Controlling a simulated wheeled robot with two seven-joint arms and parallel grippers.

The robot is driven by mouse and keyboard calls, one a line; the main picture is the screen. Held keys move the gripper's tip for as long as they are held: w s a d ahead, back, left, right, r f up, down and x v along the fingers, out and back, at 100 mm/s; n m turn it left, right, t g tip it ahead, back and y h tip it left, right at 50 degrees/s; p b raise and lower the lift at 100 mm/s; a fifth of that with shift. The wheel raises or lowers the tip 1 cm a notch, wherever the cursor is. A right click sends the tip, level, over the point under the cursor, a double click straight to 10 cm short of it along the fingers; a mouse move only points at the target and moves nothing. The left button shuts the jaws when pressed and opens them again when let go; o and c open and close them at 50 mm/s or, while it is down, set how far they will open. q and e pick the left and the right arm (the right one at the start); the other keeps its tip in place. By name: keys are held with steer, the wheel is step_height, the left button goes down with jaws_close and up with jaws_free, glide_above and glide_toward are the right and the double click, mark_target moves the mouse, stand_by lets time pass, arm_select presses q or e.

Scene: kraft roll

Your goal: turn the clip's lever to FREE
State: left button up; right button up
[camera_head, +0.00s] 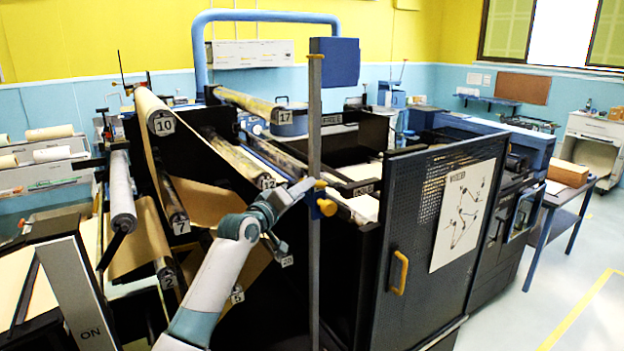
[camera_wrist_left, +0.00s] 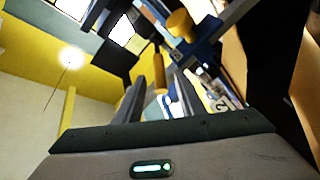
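A grey upright post (camera_head: 314,120) carries a clip with yellow-orange parts, including a round knob (camera_head: 326,207). The knob also shows in the left wrist view (camera_wrist_left: 180,23). A FREE label (camera_head: 332,118) is higher up, beside the post; a HOLD label (camera_head: 365,189) is lower, right of the clip. My left gripper (camera_head: 306,185) is at the clip, partly hidden by the post. In the left wrist view its fingers (camera_wrist_left: 158,92) are apart, with a yellow bar (camera_wrist_left: 158,68), seemingly the lever, showing beyond and between the tips. I cannot tell whether they touch it. My right gripper is out of view.
Numbered rollers with brown paper (camera_head: 205,205) surround my left arm. A dark perforated door (camera_head: 405,240) with a yellow handle (camera_head: 399,272) stands right of the post. A blue tube frame (camera_head: 265,15) arches behind. The floor (camera_head: 540,310) at right is clear.

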arm_select(q)
steer(key=shift+p+x, duration=0.75)
steer(key=shift+x, duration=2)
jaws_close()
